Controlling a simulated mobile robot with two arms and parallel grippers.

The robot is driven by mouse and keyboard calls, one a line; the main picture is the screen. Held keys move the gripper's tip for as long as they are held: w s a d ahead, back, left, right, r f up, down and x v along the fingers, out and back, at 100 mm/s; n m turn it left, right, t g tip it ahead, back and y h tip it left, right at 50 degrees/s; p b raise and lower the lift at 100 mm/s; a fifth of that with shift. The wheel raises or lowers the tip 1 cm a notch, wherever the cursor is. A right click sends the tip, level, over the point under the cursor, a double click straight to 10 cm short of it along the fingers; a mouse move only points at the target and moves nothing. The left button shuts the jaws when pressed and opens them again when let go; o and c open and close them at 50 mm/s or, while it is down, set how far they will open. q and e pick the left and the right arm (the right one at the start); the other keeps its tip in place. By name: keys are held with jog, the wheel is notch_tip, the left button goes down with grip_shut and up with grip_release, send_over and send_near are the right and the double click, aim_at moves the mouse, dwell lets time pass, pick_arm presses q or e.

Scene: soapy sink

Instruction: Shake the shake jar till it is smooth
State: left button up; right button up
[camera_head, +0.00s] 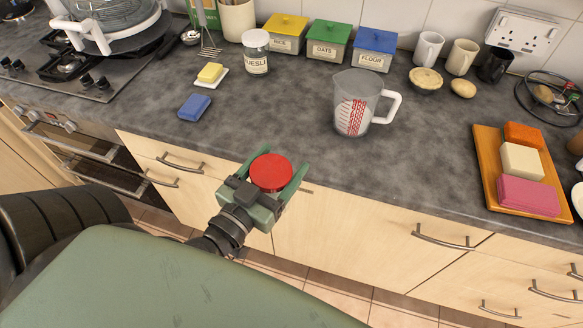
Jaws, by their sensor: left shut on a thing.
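The shake jar shows only as a round red lid (271,172) seen from above; its body is hidden beneath the lid and my gripper. My left gripper (284,182) is shut on the jar, with one green finger on each side of it. It holds the jar in front of the worktop's front edge, before the drawer fronts. The contents of the jar cannot be seen. My right gripper is not in view.
A measuring jug (352,104) stands mid-worktop. A muesli jar (256,52), butter dish (211,75) and blue block (194,107) are to its left. A wooden tray (480,150) with sponges is at the right. The worktop (270,115) between is clear.

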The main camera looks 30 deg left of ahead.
pick_arm(q)
jog(key=shift+a+r, duration=0.1)
jog(key=shift+a, duration=0.25)
jog(key=d, duration=0.3)
jog(key=shift+d+n, duration=0.15)
jog(key=shift+n, duration=0.15)
jog(key=a, duration=0.3)
jog(key=shift+m, duration=0.4)
jog(key=d, duration=0.4)
jog(key=shift+d, duration=0.2)
jog(key=shift+a, duration=0.15)
